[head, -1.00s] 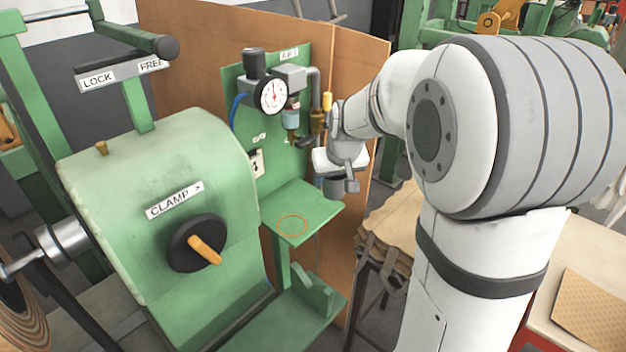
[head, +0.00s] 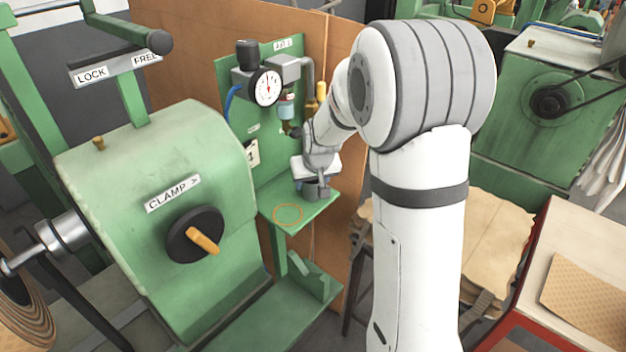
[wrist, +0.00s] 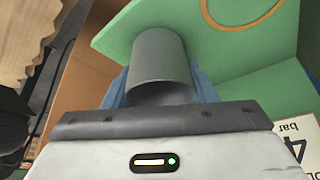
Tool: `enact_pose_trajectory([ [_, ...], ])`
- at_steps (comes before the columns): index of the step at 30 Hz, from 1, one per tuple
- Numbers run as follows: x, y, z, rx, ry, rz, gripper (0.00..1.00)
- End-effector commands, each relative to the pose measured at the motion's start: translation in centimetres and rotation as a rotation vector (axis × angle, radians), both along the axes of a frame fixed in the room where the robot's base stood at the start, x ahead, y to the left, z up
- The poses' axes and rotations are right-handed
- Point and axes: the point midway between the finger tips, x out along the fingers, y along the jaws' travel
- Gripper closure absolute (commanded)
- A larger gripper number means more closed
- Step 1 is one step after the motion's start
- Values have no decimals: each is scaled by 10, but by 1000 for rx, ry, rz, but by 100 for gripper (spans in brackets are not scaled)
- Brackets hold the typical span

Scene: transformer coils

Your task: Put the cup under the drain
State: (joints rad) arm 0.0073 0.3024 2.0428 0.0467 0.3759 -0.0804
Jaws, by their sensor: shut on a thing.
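A grey cup (wrist: 158,62) is held in my gripper (wrist: 160,92), between its blue fingers in the wrist view. In the head view the cup (head: 316,188) is just above or on the small green shelf (head: 325,202); I cannot tell if it touches. My gripper (head: 316,180) is at the shelf's back right part. An orange ring mark (head: 288,215) on the shelf lies to the left of and nearer than the cup. The drain (head: 291,128) appears to be the lower end of the air unit, beneath the clear bowl (head: 286,105), up and left of the cup.
A pressure gauge (head: 267,88) and fittings are mounted on the green back panel (head: 262,140). A large green machine with a clamp knob (head: 197,240) stands at left. A brown board (head: 190,55) rises behind. The shelf around the ring is clear.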

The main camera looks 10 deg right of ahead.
Motion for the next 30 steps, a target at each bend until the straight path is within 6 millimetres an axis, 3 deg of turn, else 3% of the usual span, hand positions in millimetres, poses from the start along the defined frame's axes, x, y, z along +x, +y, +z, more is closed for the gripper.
enact_pose_trajectory([
  [6, 0, 0, -5, 0, 0, 0, 71],
  [7, 0, 0, -4, 0, 0, 0, 48],
  [15, 0, -1, -3, 0, 1, -1, 27],
  [23, 0, -1, -1, -1, 1, -1, 27],
  [30, -11, -2, 26, 0, -4, -1, 27],
])
